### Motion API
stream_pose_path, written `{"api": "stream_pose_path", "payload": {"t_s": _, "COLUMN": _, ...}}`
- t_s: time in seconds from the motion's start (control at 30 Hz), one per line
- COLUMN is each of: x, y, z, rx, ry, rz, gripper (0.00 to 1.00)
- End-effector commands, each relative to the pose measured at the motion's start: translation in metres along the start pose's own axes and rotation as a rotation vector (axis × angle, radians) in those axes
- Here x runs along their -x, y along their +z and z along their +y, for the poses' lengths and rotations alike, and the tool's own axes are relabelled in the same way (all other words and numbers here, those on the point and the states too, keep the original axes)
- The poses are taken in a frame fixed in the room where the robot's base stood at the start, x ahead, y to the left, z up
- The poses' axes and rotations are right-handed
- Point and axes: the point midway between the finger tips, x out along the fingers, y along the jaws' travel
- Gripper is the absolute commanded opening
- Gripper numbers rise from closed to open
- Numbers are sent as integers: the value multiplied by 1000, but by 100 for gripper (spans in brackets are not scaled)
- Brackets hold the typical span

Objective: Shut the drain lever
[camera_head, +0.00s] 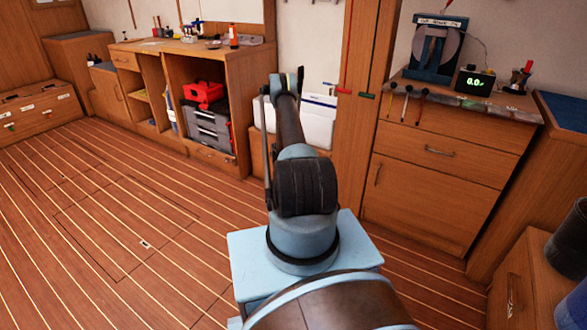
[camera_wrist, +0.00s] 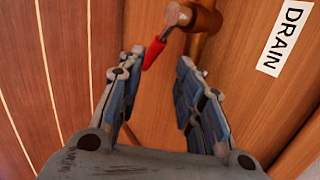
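The drain lever (camera_wrist: 153,53) is a red handle on a copper-coloured pipe fitting (camera_wrist: 203,18) in the wrist view. It hangs down at a slant from the fitting's left end. A white DRAIN label (camera_wrist: 285,38) is on the wood to its right. My gripper (camera_wrist: 162,60) is open and empty. The lever's tip shows between the fingers, close to the left fingertip; I cannot tell whether they touch. In the head view a red handle (camera_head: 344,90) shows on the wooden post, right of my gripper (camera_head: 293,76), whose fingers are hard to make out there.
A green handle (camera_head: 367,96) is on the same post. A cabinet (camera_head: 430,170) with instruments on top stands at right. A workbench (camera_head: 240,85) with a red toolbox (camera_head: 203,92) stands at left. The plank floor (camera_head: 120,220) is clear at left.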

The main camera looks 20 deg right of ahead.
Motion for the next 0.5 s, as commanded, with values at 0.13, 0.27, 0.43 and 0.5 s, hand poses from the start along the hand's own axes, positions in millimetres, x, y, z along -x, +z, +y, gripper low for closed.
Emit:
{"api": "stream_pose_path", "payload": {"t_s": 0.13, "x": 5, "y": -2, "z": -2, "rx": -2, "ry": 0, "rz": 1, "gripper": 33}}
{"api": "stream_pose_path", "payload": {"t_s": 0.27, "x": 18, "y": 0, "z": 0, "rx": 0, "ry": 0, "rz": 0, "gripper": 33}}
{"api": "stream_pose_path", "payload": {"t_s": 0.43, "x": 41, "y": 5, "z": 4, "rx": 5, "ry": 1, "rz": -3, "gripper": 33}}
{"api": "stream_pose_path", "payload": {"t_s": 0.5, "x": 50, "y": 6, "z": 5, "rx": 7, "ry": 1, "rz": -4, "gripper": 33}}
